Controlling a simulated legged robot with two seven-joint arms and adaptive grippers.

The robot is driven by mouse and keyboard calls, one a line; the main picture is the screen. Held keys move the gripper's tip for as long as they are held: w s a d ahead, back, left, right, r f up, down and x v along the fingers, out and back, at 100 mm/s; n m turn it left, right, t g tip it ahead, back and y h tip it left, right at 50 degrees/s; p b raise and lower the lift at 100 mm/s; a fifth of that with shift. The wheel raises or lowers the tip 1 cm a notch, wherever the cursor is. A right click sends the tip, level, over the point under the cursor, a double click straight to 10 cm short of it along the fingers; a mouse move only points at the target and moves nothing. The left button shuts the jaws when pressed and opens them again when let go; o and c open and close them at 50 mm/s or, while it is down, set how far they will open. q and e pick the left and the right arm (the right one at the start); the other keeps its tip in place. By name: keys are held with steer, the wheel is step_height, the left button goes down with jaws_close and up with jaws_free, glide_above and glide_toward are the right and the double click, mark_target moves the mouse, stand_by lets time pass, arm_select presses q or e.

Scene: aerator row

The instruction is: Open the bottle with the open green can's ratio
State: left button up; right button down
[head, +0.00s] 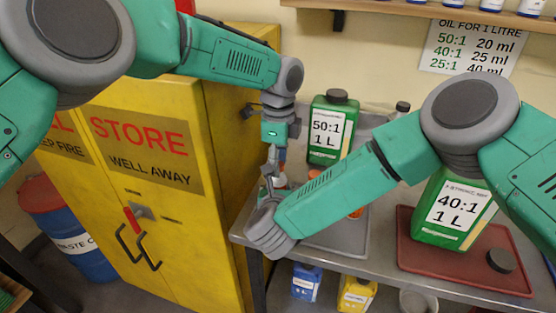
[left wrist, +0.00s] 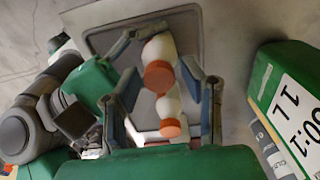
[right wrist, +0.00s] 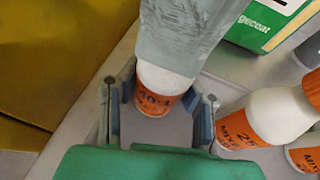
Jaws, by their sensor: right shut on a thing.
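The green 40:1 can (head: 452,210) stands on a red tray in the head view; a black cap (head: 501,261) lies beside it, and my right arm hides its neck. The 50:1 can (head: 332,128) wears its black cap. In the right wrist view my right gripper (right wrist: 163,88) is shut on a white bottle with an orange 40:1 label (right wrist: 158,101). A grey part, seemingly my left gripper's finger, covers that bottle's top. My left gripper (head: 270,172) is just above my right one. Its fingers (left wrist: 160,75) look apart in the left wrist view, with orange-capped bottles (left wrist: 159,78) showing between them.
Another white bottle (right wrist: 262,118), its label starting with 25, stands close right of the held one. The red tray (head: 420,262) fills the bench's right side. A yellow cabinet (head: 190,230) borders the bench on the left. A ratio chart (head: 470,47) hangs behind.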

arm_select(q)
jaws_close()
steer(key=n, duration=0.2)
steer(key=shift+n, duration=0.3)
steer(key=n, duration=1)
steer(key=shift+r, duration=0.1)
steer(key=n, duration=0.4)
steer(key=shift+d, duration=0.15)
arm_select(e)
steer(key=shift+s, duration=0.1)
arm_select(q)
steer(key=shift+o, duration=2.4)
jaws_free()
steer(key=shift+r, duration=0.1)
